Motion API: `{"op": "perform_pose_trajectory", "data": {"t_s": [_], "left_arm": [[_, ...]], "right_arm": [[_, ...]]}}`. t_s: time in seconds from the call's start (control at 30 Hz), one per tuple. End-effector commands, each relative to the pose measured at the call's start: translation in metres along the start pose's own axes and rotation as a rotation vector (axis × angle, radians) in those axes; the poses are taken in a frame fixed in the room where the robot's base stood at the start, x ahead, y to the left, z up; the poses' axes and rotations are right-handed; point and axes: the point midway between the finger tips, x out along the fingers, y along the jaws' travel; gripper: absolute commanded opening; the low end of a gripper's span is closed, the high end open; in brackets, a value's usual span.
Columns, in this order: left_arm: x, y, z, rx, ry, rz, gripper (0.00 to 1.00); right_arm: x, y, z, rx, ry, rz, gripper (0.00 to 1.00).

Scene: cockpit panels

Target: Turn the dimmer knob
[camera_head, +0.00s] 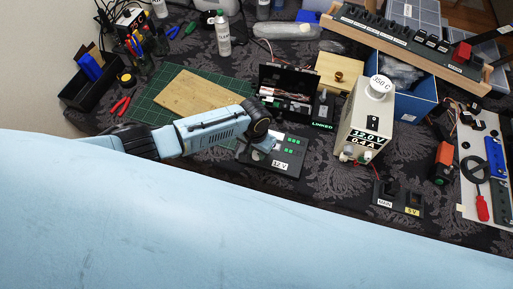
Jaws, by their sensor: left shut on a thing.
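A small black panel (287,163) with green lights and a "12 V" label lies on the dark patterned cloth, near the middle of the view. My left gripper (271,144) reaches in from the left, with its fingertips down at the upper left part of this panel. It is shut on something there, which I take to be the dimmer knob. The fingers and wrist hide the knob, so its shape and angle cannot be seen. My right gripper is not in view.
A beige power supply (362,120) with a round white top knob stands right of the panel. An open black case (288,80) is behind it. A green cutting mat (155,107) with a wooden board (200,95) lies behind my arm. A small switch box (398,197) sits at right.

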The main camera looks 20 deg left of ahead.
Motion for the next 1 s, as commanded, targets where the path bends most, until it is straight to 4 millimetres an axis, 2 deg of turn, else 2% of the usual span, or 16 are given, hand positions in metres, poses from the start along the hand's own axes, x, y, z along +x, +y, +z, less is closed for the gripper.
{"op": "perform_pose_trajectory", "data": {"t_s": [0.7, 1.0], "left_arm": [[-0.0004, 0.0008, -0.0015, 0.673, -0.024, 0.0, 0.05], [-0.0003, 0.0011, -0.0015, 0.89, -0.032, 0.0, 0.05]], "right_arm": [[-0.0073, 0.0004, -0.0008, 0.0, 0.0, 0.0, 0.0], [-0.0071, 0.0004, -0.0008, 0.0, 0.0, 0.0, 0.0]]}}
